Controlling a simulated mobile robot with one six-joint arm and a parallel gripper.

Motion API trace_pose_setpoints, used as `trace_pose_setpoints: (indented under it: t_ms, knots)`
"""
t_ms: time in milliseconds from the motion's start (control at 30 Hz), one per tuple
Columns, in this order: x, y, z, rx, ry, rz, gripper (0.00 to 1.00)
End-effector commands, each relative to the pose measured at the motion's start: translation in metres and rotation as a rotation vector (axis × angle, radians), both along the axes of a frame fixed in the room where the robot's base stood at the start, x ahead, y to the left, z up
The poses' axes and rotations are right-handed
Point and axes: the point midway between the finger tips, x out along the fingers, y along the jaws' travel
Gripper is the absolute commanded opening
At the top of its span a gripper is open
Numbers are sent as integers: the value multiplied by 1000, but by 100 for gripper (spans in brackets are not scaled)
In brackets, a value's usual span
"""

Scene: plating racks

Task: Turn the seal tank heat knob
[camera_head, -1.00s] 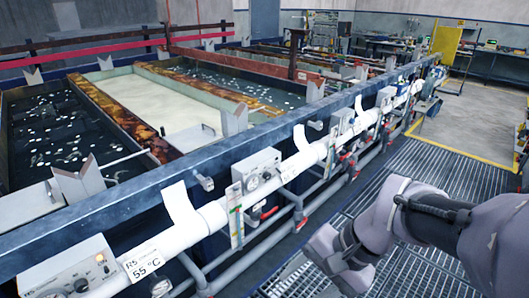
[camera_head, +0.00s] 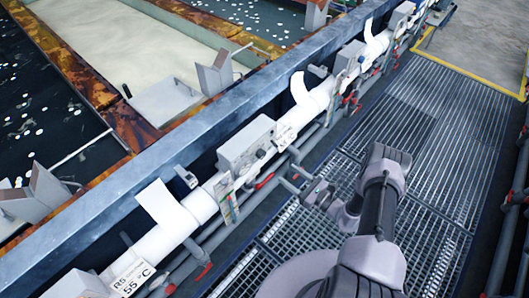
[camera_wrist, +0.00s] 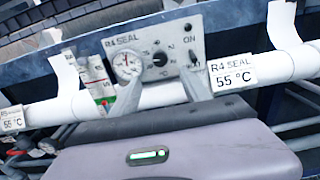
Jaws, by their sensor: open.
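The R4 SEAL control box (camera_wrist: 158,62) is a pale grey panel straight ahead in the wrist view. Its dark heat knob (camera_wrist: 160,59) sits mid-panel, between a round dial gauge (camera_wrist: 127,64) and an ON toggle switch (camera_wrist: 192,57). In the head view a grey box (camera_head: 246,143) on the rail lies ahead and left of my gripper (camera_head: 312,192). In the wrist view my gripper (camera_wrist: 160,88) is open and empty, its fingers spread below the panel, one under the gauge and one under the switch. The knob shows between them, apart from both.
An R4 SEAL 55 °C label (camera_wrist: 233,75) is on the white pipe right of the box. A coloured strip gauge (camera_wrist: 101,83) stands close at its left. Grey pipes with red valve handles run below. The grated walkway (camera_head: 440,130) is clear.

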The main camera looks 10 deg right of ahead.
Motion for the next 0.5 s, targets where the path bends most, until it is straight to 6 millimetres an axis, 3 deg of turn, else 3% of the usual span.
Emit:
trace_pose_setpoints:
  t_ms: [100,300,500]
  knots:
    - [29,25,0,-1,-2,9,55]
    - [72,56,0,-1,-1,8,55]
    - [94,70,0,1,1,4,55]
